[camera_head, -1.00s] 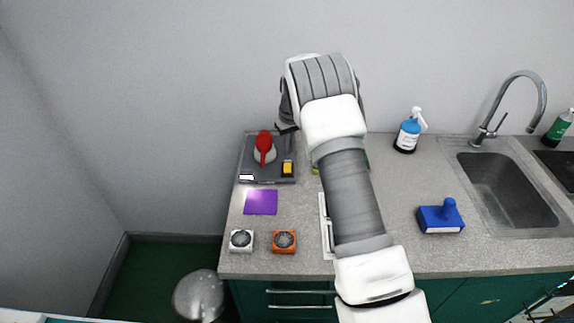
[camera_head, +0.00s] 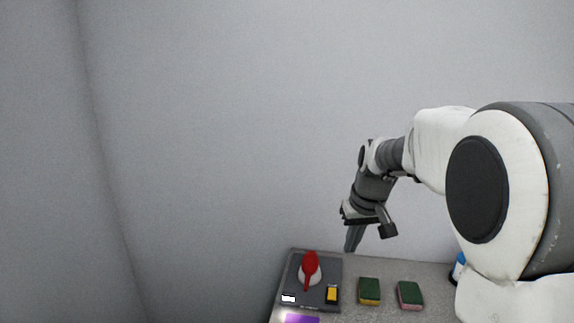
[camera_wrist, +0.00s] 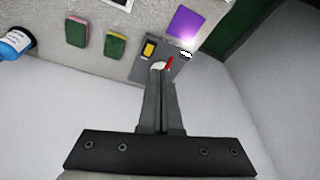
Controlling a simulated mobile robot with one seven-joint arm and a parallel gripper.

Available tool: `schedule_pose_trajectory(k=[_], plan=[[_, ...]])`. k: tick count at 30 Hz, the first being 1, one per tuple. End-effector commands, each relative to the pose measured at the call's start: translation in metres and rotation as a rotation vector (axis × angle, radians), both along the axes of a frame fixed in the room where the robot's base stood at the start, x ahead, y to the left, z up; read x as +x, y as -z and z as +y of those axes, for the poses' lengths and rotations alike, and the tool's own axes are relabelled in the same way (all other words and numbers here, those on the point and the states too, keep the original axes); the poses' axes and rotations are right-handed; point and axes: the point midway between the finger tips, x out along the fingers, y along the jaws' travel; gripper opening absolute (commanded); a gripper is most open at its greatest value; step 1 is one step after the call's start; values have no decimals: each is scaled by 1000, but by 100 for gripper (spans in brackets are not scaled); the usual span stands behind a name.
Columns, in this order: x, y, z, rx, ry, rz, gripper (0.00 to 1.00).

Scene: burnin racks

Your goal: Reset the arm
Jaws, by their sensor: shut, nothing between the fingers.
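My arm is folded up on the right of the head view, with my gripper (camera_head: 352,240) pointing down above the counter. In the wrist view my gripper (camera_wrist: 162,72) has its two fingers together, shut and empty. Beyond the fingertips lies a dark grey panel (camera_wrist: 173,70) with a red handle and a yellow block. The fingertips hide part of that panel in the wrist view. In the head view the panel (camera_head: 328,272) sits at the counter's back left, below and left of my gripper, apart from it.
Two green-topped sponges (camera_head: 369,291) (camera_head: 410,295) lie right of the panel. A purple square (camera_head: 300,319) lies in front of it. A blue bottle (camera_head: 459,268) is partly hidden behind my arm. The wall behind is bare, with free air to the left.

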Motion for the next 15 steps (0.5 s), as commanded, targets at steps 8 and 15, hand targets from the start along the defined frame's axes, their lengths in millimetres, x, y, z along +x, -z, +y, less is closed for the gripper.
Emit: schedule_pose_trajectory(k=[8, 15], plan=[[-88, -47, 3, 13, 49, -62, 0], [-163, -60, 4, 9, 89, -112, 0]])
